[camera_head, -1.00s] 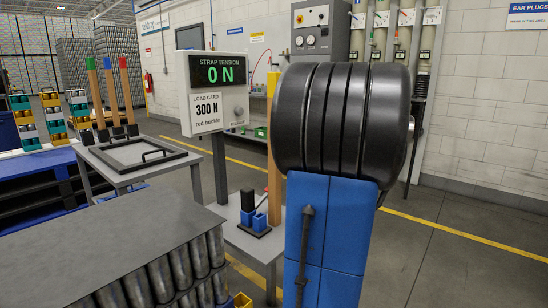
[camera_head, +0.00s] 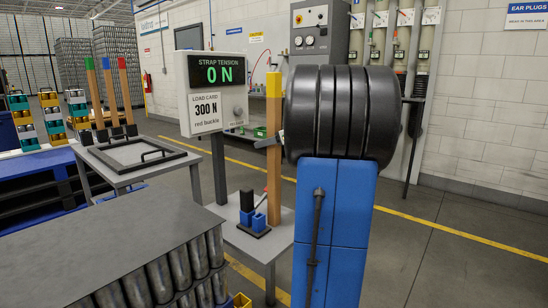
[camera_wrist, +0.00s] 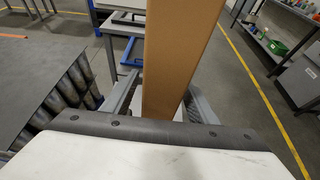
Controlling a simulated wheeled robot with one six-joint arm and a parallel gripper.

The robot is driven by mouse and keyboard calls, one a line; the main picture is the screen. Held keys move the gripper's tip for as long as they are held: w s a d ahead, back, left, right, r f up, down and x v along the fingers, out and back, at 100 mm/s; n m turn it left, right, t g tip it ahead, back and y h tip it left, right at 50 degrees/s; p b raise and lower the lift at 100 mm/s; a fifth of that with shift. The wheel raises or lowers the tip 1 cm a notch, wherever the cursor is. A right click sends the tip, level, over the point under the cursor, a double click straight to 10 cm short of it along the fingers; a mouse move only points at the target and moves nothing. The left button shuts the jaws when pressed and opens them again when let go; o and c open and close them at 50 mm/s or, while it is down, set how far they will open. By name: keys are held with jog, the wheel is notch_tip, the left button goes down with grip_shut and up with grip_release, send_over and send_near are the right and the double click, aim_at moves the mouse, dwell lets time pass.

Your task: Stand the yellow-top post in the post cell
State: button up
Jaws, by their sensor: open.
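The yellow-top post (camera_head: 273,180) is a tall square wooden post, upright with its foot at the small grey table (camera_head: 262,245). Its yellow top shows in the head view. My gripper (camera_wrist: 162,88) is open around the post in the wrist view, one finger on each side, with the post's wooden face (camera_wrist: 180,50) between them. In the head view, a grey finger shows at the post's left side, below the yellow band; the rest is hidden behind my arm. I cannot tell whether the fingers touch the post. I cannot make out which spot is the post cell.
Three posts with green, blue and red tops (camera_head: 123,90) stand in black bases on a grey table (camera_head: 128,178) with a black frame (camera_head: 140,152). A display (camera_head: 217,90) reads 0 N. A blue-and-black strapping piece (camera_head: 253,215) sits beside the post. Metal cans (camera_head: 160,280) fill the front left.

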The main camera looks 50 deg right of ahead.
jog(key=shift+w+f, duration=0.2)
jog(key=shift+w, duration=0.3)
jog(key=shift+c, duration=0.7)
grip_shut()
